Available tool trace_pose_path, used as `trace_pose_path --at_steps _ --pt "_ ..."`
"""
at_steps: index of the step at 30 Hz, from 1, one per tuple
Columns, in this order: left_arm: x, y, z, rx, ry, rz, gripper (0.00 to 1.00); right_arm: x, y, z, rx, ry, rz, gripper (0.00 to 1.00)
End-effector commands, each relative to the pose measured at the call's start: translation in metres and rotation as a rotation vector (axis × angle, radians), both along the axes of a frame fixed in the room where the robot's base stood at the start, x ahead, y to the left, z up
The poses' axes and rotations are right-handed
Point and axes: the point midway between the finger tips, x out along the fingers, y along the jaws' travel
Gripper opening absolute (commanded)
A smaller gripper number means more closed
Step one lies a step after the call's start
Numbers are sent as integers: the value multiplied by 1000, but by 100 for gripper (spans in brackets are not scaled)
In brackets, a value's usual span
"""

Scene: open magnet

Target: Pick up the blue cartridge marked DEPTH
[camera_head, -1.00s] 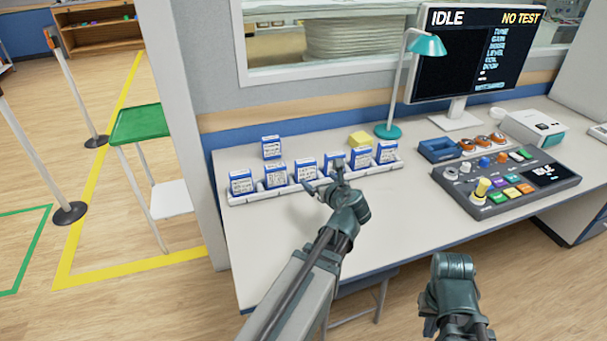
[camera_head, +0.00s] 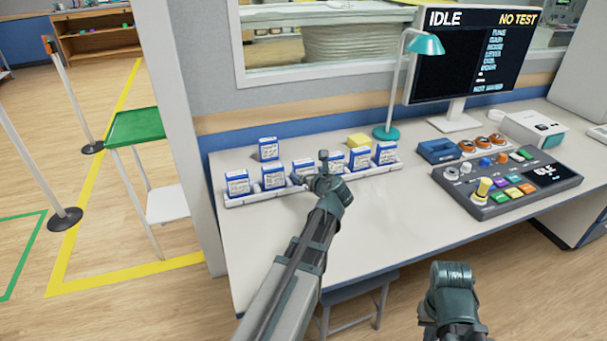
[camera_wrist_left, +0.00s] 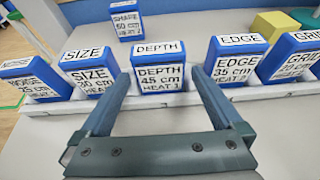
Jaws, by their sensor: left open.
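The blue cartridge marked DEPTH (camera_wrist_left: 160,72) has a white label and stands in the white rack, between SIZE (camera_wrist_left: 90,70) and EDGE (camera_wrist_left: 240,58). It also shows in the head view (camera_head: 303,168), partly covered by my left gripper (camera_head: 314,176). In the left wrist view my left gripper (camera_wrist_left: 160,78) is open and empty. Its fingers appear on either side of the DEPTH cartridge; whether the tips reach around it or stop just in front, I cannot tell. My right arm shows at the lower right of the head view, its jaws not distinguishable.
The rack (camera_head: 380,170) holds several cartridges close together. SHAPE (camera_wrist_left: 127,20) stands behind it. A yellow block (camera_head: 358,140) and teal lamp (camera_head: 386,132) stand behind the row. A control panel (camera_head: 507,186) is at the right. The desk front is clear.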

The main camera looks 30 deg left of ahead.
Motion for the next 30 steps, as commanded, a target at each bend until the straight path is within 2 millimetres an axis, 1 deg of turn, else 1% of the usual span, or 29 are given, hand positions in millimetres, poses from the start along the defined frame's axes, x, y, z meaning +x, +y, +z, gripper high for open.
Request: trace_pose_path --at_steps 6,9,12,17,18,20,24,26,27,29,30 --pt "20 23 -6 0 0 2 100 0 0 -6 0 0 0 0" --pt "29 32 -13 0 0 1 100 0 0 -13 0 0 0 0" --pt "31 36 -14 0 0 0 100 0 0 -14 0 0 0 0" --pt "30 36 -13 0 0 0 100 0 0 -13 0 0 0 0" --pt "30 36 -13 0 0 0 96 0 0 -13 0 0 0 0" --pt "30 36 -13 0 0 0 86 0 0 -13 0 0 0 0" --pt "30 35 -13 0 0 0 60 0 0 -13 0 0 0 0" --pt "30 35 -13 0 0 0 50 0 0 -13 0 0 0 0" --pt "30 35 -13 0 0 0 42 0 0 -13 0 0 0 0" --pt "30 35 -13 0 0 0 32 0 0 -13 0 0 0 0" --pt "30 35 -13 0 0 0 28 0 0 -13 0 0 0 0"
